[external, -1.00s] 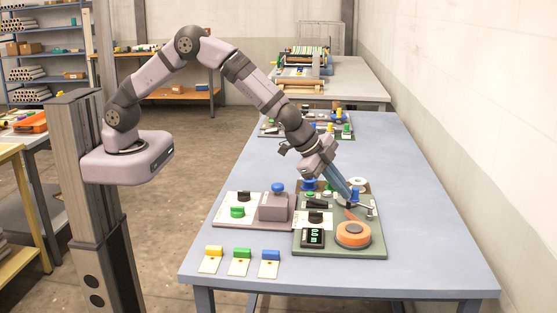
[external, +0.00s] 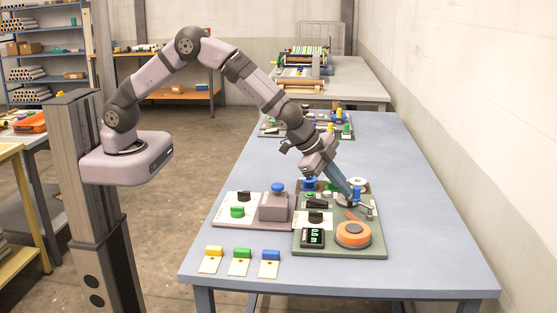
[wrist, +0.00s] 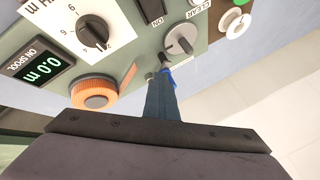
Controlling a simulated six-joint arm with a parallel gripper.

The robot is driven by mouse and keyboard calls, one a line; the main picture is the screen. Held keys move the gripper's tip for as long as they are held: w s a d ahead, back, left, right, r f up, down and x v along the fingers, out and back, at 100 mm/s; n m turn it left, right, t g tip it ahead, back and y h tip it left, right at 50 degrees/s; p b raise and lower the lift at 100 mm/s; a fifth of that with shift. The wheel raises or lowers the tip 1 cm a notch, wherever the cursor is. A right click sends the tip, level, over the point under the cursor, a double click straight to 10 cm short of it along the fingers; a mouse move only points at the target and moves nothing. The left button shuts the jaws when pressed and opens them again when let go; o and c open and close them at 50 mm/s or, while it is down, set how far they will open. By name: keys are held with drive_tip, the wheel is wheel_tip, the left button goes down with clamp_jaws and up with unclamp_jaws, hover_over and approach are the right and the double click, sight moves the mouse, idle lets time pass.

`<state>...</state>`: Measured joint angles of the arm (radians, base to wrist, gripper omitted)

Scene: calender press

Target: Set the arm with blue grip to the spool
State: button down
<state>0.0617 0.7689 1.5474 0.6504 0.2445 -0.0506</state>
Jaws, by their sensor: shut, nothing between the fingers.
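My gripper (external: 353,200) is shut and points down over the right part of the green panel (external: 375,247). In the wrist view its fingertips (wrist: 163,72) are beside a small blue grip (wrist: 169,78), partly hidden behind them; I cannot tell whether they touch. The arm that carries the grip is mostly hidden. An orange roll (external: 353,232), apparently the spool, lies flat at the panel's near right, closer to the camera than my gripper. It also shows left of the fingers in the wrist view (wrist: 94,93).
The panel holds a display (external: 313,237) reading 0.0 m, labelled "ON SPOOL" in the wrist view, and a grey knob (wrist: 181,42) close to my fingertips. A grey box with a blue button (external: 277,187) stands left. The table's near right is clear.

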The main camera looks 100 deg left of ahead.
drive_tip(key=shift+a, duration=0.3)
drive_tip(key=shift+s+d+b, duration=0.1)
drive_tip(key=shift+b, duration=0.5)
drive_tip(key=shift+s+d+f+b, duration=0.2)
drive_tip(key=shift+s+b, duration=0.3)
drive_tip(key=shift+b, duration=0.35)
drive_tip(key=s+d+b, duration=0.2)
drive_tip(key=shift+s+r+b, duration=0.25)
drive_tip(key=shift+r+b, duration=0.05)
drive_tip(key=shift+r, duration=0.1)
drive_tip(key=a+v, duration=0.2)
drive_tip(key=v, duration=0.7)
drive_tip(key=shift+s+r, duration=0.2)
